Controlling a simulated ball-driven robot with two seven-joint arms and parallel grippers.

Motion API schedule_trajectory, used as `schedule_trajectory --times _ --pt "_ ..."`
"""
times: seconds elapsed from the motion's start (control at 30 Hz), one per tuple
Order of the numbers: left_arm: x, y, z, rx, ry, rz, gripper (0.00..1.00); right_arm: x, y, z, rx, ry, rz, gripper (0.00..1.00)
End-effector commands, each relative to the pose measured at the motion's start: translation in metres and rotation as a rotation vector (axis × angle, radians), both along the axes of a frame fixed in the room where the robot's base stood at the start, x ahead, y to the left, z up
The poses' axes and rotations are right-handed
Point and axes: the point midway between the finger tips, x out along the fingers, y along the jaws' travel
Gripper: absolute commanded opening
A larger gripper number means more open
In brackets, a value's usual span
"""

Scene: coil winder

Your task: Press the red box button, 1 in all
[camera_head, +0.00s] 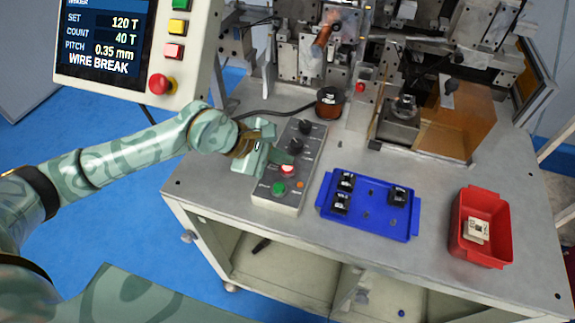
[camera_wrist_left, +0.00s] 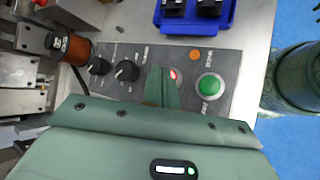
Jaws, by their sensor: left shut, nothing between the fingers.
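A grey control box (camera_head: 285,200) lies on the bench top. It carries a red button (camera_head: 287,171), a green button (camera_head: 279,188), a small orange lamp (camera_head: 300,184) and black knobs (camera_head: 300,136). My left gripper (camera_head: 284,160) is shut and empty, with its fingertips at the red button. In the left wrist view the shut fingers (camera_wrist_left: 162,82) stand right beside the red button (camera_wrist_left: 173,74) and partly cover it. I cannot tell whether they touch it. The green button shows whole in that view (camera_wrist_left: 209,86). My right gripper is not in view.
A blue tray (camera_head: 370,225) with black parts stands right of the control box. A red bin (camera_head: 490,255) with a pale part is farther right. The winder machine (camera_head: 395,100) fills the back. A display panel (camera_head: 185,75) reading WIRE BREAK, with a red knob-like button (camera_head: 158,83), hangs at upper left.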

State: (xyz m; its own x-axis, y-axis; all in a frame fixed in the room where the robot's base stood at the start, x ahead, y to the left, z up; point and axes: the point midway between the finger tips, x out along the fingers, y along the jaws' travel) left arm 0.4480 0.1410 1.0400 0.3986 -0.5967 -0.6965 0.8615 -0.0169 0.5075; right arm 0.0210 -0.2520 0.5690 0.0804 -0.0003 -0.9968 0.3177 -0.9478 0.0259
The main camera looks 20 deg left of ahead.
Motion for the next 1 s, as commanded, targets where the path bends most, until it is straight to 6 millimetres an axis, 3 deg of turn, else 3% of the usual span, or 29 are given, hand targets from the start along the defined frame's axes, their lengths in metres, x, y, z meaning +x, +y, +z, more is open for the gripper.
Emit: schedule_trajectory --times 1.0 --pt "-0.0002 0.0002 -0.0047 0.001 0.001 0.000 0.00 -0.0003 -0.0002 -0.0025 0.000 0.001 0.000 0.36"
